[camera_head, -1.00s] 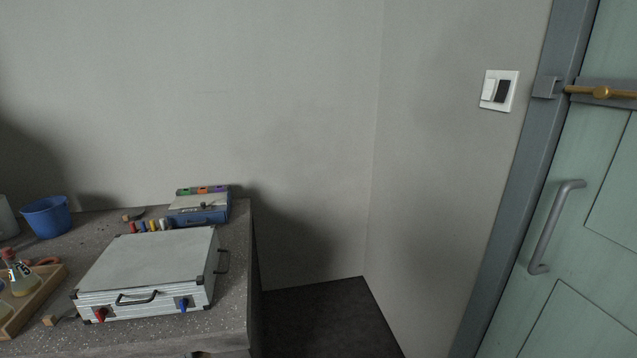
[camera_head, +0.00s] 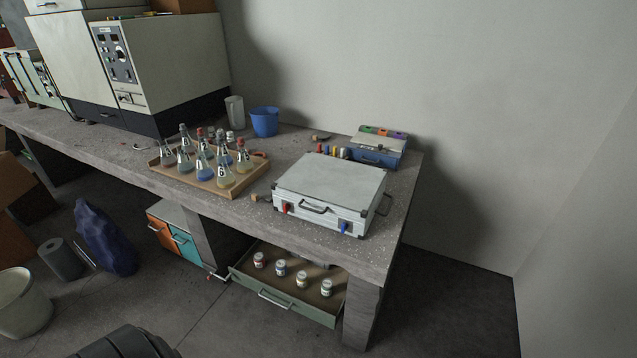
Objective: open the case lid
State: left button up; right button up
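The silver-white case (camera_head: 331,183) lies flat near the right end of the concrete bench (camera_head: 258,216). Its lid is shut. A dark handle (camera_head: 314,208) is on its front face, between a red latch (camera_head: 287,208) on the left and a blue latch (camera_head: 345,228) on the right. I cannot tell whether the latches are fastened. Another dark handle is on its right side. Neither of my grippers shows in the view.
A wooden tray (camera_head: 257,176) of several flasks stands left of the case. Behind it are a blue bucket (camera_head: 265,122), small coloured bottles and a blue box (camera_head: 374,159). An open drawer (camera_head: 287,300) with several jars juts out below. The floor in front is partly clear.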

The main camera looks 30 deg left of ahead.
aim_at(340, 187)
jog(key=u, duration=1.1)
